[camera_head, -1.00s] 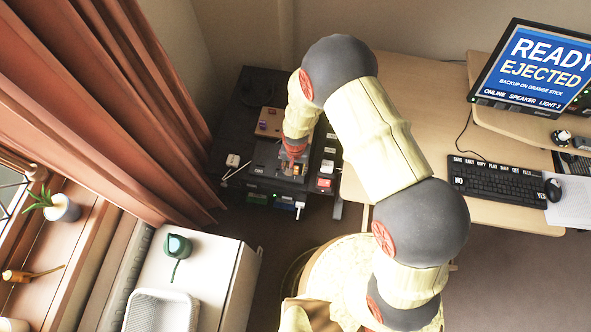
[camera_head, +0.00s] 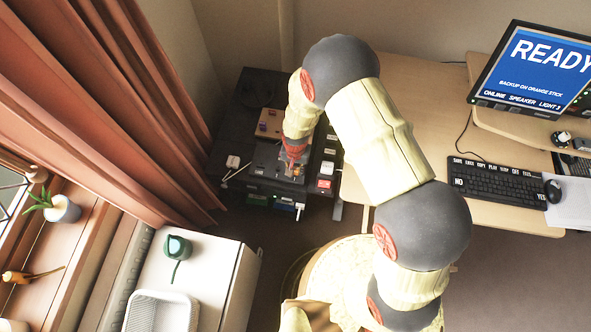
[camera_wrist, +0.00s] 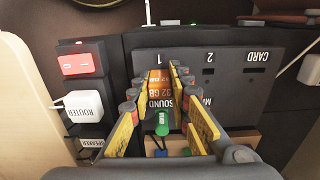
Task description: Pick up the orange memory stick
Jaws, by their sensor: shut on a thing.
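The orange memory stick (camera_wrist: 160,84), marked 32 GB, is between my fingers in the wrist view, at the place marked 1 on a dark box (camera_wrist: 230,75). Whether it is still in the slot or just clear of it, I cannot tell. My gripper (camera_wrist: 163,74) is shut on the stick, one finger along each side. In the head view my gripper (camera_head: 292,160) is low over the dark equipment, and the stick cannot be made out there.
A green plug (camera_wrist: 162,123) sits by the SOUND label, close under my fingers. A white router plug (camera_wrist: 84,106) and a red switch (camera_wrist: 80,62) are at left. The screen (camera_head: 540,70) reads READY, with BACKUP ON ORANGE STICK. The wooden desk (camera_head: 400,75) is at right.

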